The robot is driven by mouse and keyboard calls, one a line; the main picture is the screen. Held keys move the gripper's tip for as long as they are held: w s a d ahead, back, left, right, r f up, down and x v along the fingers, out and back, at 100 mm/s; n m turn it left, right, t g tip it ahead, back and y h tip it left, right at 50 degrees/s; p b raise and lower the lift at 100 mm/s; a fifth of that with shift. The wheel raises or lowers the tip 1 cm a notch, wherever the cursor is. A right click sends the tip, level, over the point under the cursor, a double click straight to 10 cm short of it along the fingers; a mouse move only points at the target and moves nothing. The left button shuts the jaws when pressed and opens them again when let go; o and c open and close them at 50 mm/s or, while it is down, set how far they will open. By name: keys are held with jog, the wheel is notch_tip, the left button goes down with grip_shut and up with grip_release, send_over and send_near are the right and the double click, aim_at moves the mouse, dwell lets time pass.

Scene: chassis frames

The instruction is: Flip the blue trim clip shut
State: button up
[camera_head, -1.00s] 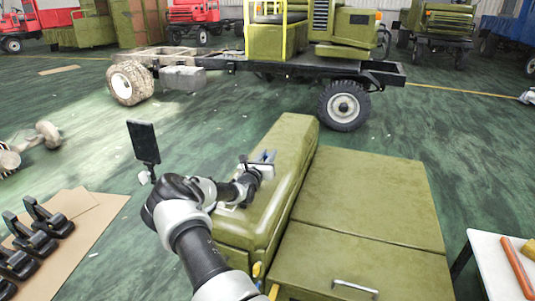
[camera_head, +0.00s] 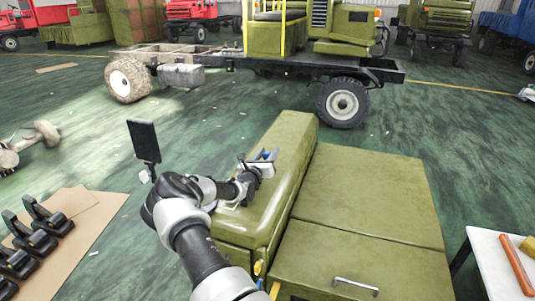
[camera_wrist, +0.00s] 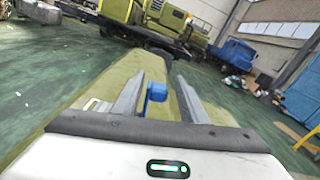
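The blue trim clip (camera_wrist: 156,92) shows in the wrist view between my gripper's two grey fingers, on the olive-green panel. It looks raised, but its hinge and lower part are hard to make out. My gripper (camera_wrist: 162,90) is open, with one finger on each side of the clip; I cannot tell whether either finger touches it. In the head view my gripper (camera_head: 265,157) is over the top of the long olive panel (camera_head: 285,150), with a small patch of blue (camera_head: 268,154) showing at its fingers.
A flat olive box with a handle (camera_head: 355,286) adjoins the panel on the right. A white table (camera_head: 485,262) with an orange rod (camera_head: 515,264) stands at far right. Black clamp-like parts (camera_head: 45,218) lie on cardboard at left. A truck chassis (camera_head: 230,62) stands beyond open floor.

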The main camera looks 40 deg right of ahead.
jog(key=p+v, duration=0.2)
jog(key=v, duration=1.5)
jog(key=shift+a, duration=0.2)
